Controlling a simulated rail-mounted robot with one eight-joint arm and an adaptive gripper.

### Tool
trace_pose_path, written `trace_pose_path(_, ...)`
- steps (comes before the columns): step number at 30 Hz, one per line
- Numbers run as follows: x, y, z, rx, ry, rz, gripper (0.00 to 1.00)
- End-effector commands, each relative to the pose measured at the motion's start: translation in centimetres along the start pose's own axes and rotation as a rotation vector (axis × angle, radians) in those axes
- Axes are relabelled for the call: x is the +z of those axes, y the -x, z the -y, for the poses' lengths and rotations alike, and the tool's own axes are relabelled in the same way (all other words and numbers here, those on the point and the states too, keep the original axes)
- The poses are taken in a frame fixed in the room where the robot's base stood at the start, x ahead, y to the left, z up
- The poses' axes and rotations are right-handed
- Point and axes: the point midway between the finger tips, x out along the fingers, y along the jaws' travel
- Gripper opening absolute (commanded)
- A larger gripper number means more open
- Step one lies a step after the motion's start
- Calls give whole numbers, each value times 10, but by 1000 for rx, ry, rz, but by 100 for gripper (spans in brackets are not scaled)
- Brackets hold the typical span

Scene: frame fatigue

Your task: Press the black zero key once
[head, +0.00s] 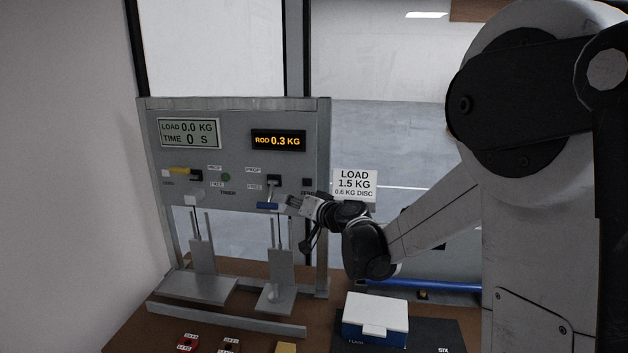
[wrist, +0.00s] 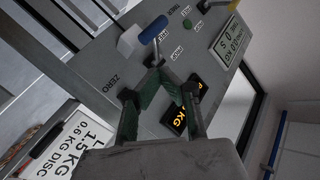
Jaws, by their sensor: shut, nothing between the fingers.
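The black zero key (head: 307,182) is a small dark square at the lower right of the grey panel (head: 235,185), with a partly covered label below it. My gripper (head: 289,201) is shut and empty in front of the panel, below and left of the key in the head view. Its tips (wrist: 156,72) appear close to the blue-handled lever (head: 267,206); contact cannot be told. The wrist view shows the ZERO label (wrist: 113,83) left of the fingers. The key itself is hard to separate from the dark finger links there. The amber display (head: 278,141) reads ROD 0.3 KG.
A load sign (head: 355,184) stands right of the panel, close to my wrist. A yellow-handled lever (head: 181,171) and a load/time display (head: 188,133) are at left. A blue-and-white case (head: 375,317) and red block (head: 187,342) lie on the brown table.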

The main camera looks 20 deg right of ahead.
Motion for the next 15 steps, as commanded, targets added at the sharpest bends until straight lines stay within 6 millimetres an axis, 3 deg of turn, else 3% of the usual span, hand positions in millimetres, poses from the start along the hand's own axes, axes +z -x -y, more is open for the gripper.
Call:
trace_pose_path(6,-5,-11,-11,-6,-19,-32,0)
trace_pose_path(15,-5,-12,-12,-6,-20,-35,0)
